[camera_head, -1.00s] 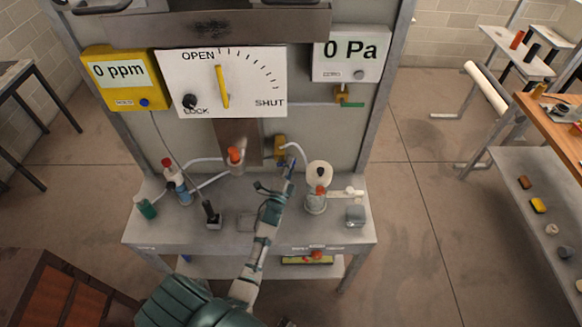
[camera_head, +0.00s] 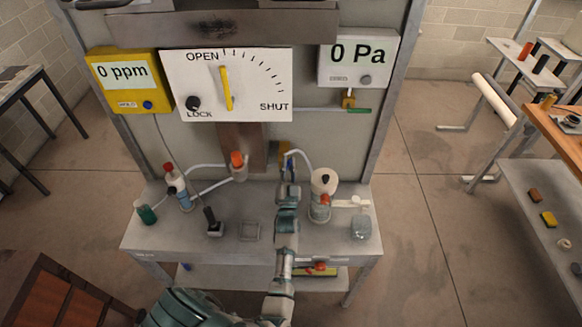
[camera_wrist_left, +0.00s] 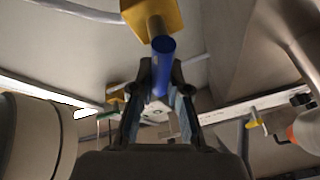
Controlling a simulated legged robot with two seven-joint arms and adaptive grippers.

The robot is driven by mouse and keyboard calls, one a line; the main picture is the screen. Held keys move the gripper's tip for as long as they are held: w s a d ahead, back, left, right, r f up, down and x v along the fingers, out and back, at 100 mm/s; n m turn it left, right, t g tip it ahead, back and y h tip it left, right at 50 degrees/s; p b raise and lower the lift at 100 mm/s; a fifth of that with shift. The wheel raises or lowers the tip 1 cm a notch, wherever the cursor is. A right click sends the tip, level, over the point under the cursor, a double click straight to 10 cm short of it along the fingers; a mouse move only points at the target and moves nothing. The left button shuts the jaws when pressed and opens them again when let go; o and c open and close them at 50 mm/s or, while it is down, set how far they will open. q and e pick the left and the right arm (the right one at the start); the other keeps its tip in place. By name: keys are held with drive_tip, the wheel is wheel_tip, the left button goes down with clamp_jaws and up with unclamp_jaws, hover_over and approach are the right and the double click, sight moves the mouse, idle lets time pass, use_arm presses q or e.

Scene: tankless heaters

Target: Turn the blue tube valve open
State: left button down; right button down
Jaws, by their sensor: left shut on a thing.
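The blue tube valve has a yellow body (camera_wrist_left: 152,14) and a blue tubular handle (camera_wrist_left: 160,60) in the left wrist view. In the head view the yellow body (camera_head: 284,150) sits on the back panel above the bench, largely covered by my gripper. My left gripper (camera_head: 289,170) reaches up to it from the front. In the left wrist view my gripper (camera_wrist_left: 161,75) has its two fingers on either side of the blue handle, shut on it. The handle's far end is partly hidden between the fingers. My right gripper is not in view.
A white round-topped container (camera_head: 321,205) stands just right of my arm. An orange-capped tube (camera_head: 238,168) is left of it. A dial (camera_head: 227,85) and a 0 Pa gauge (camera_head: 357,58) hang above. The bench front (camera_head: 190,245) is mostly clear.

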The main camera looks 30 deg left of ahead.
use_arm(q)
drive_tip(key=shift+s+a+n+g+y, duration=0.15)
drive_tip(key=shift+n+g+y, duration=0.2)
drive_tip(key=shift+n, duration=0.5)
drive_tip(key=shift+a+n+g+y, duration=0.15)
drive_tip(key=shift+n+g+y, duration=0.15)
drive_tip(key=shift+n, duration=0.55)
drive_tip(key=c, duration=1.1)
unclamp_jaws()
drive_tip(key=shift+c, duration=0.2)
drive_tip(key=shift+a, duration=0.15)
